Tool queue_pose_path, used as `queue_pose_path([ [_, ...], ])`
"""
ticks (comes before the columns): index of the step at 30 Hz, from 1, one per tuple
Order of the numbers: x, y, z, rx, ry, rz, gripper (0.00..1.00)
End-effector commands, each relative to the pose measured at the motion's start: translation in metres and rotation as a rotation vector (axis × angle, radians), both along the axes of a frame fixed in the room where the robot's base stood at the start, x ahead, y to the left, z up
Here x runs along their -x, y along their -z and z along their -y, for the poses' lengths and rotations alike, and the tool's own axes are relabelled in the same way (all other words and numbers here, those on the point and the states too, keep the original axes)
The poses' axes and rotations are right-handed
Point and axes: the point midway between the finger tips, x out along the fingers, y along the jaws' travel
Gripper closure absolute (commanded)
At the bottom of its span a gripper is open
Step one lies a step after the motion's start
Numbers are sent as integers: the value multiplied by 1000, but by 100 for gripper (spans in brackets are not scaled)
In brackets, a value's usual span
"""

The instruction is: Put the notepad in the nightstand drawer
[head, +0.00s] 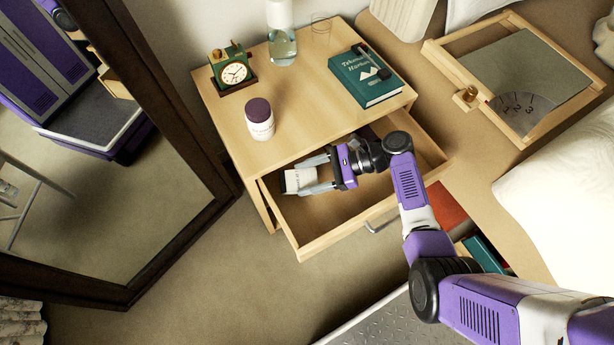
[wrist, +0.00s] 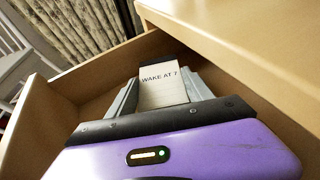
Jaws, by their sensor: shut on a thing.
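The notepad (head: 300,180) is small and white with a dark edge. In the wrist view the notepad (wrist: 163,88) shows the words "WAKE AT 7". My gripper (head: 312,176) is shut on it, with one finger on each side, and it also shows in the wrist view (wrist: 160,92). The nightstand drawer (head: 328,236) is pulled open, and the gripper and notepad are inside its opening, near the left end. I cannot tell whether the notepad touches the drawer floor. A dark item (head: 366,134) lies further back in the drawer, partly hidden by my arm.
The nightstand top (head: 305,110) overhangs the drawer's back. On it stand a clock (head: 233,72), a jar with a dark lid (head: 260,120), a bottle (head: 282,45), a clear glass (head: 321,24) and a green book (head: 365,78). A mirror (head: 190,125) stands at left.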

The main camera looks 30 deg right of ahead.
Motion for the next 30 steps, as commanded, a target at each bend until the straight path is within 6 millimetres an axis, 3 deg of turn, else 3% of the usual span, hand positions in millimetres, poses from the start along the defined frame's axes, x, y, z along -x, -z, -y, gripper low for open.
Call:
queue_pose_path([
  [21,0,12,0,1,0,0,83],
  [22,0,12,0,2,0,-1,38],
  [25,1,13,0,2,0,-3,19],
  [30,2,14,0,2,1,-5,19],
])
